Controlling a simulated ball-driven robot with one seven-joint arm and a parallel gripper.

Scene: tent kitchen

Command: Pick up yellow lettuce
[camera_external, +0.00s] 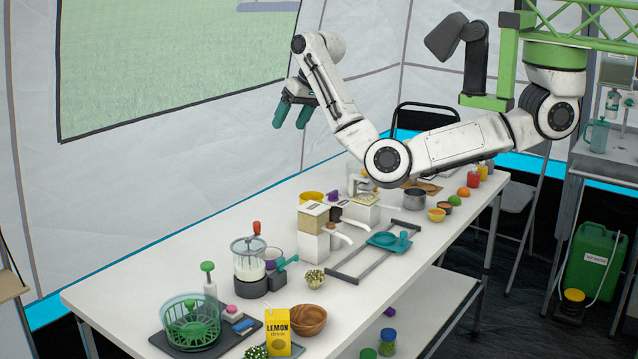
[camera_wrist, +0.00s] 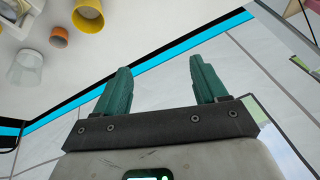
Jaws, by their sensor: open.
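A small round yellowish-green speckled clump (camera_external: 315,279), which looks like the yellow lettuce, sits on the white table in the external view, right of the blender-like jar. It is small, so I cannot be sure what it is. A greener speckled clump (camera_external: 256,352) lies at the near edge, partly cut off by the frame. My gripper (camera_external: 292,114) is raised high above the far side of the table, well apart from both clumps. Its teal fingers are spread and empty in the wrist view (camera_wrist: 160,68). Neither clump shows in the wrist view.
Near the yellowish clump stand a jar machine (camera_external: 249,262), a wooden bowl (camera_external: 309,320), a yellow lemon drink carton (camera_external: 277,331) and a grey rack (camera_external: 372,262). A green basket (camera_external: 190,322) stands at the near left. The table's left far part is clear.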

